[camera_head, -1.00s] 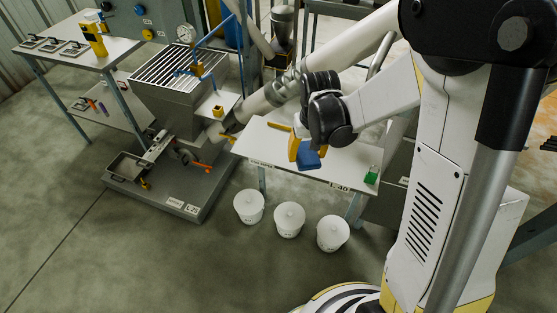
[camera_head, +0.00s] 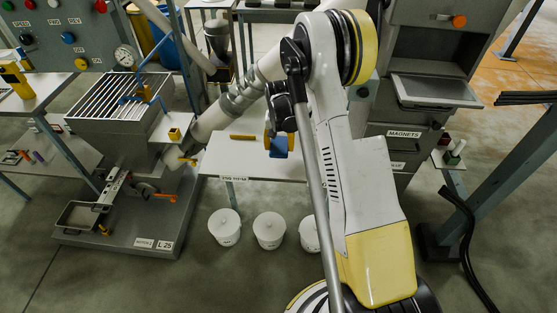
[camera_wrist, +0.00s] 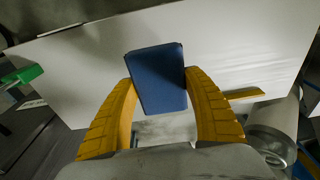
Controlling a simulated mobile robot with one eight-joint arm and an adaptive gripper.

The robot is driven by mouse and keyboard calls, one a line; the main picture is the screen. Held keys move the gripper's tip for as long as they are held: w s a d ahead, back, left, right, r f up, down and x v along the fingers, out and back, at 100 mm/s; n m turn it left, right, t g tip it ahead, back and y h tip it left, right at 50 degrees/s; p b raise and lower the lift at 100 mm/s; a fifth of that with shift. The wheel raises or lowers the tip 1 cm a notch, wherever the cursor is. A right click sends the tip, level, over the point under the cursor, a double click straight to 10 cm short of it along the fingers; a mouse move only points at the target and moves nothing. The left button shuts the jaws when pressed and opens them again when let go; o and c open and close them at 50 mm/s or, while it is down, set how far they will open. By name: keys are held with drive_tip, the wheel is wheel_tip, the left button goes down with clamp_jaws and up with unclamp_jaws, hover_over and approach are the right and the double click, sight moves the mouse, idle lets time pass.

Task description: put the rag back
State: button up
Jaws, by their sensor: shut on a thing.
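The rag (camera_head: 280,147) is a blue, flat, block-like piece. In the wrist view the rag (camera_wrist: 158,78) sits between the yellow fingers of my gripper (camera_wrist: 160,88), with one finger on each side. My gripper (camera_head: 279,139) is shut on it, over the white table (camera_head: 215,160) in the head view. I cannot tell how high the rag is above the tabletop. My arm hides the right part of the table in the head view.
A yellow bar (camera_head: 243,137) lies on the white table. A green thing (camera_wrist: 24,75) is by the table's edge. White buckets (camera_head: 224,228) stand in front. A hopper with a grate (camera_head: 118,98) stands left, a grey cabinet (camera_head: 408,130) labelled MAGNETS right.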

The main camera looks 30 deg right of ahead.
sight(279, 161)
wheel_tip(279, 161, down, 6)
drive_tip(key=shift+r+b, duration=0.1)
drive_tip(key=shift+b, duration=0.8)
drive_tip(key=shift+f, duration=0.2)
drive_tip(key=o, duration=1.2)
drive_tip(key=shift+r, duration=0.1)
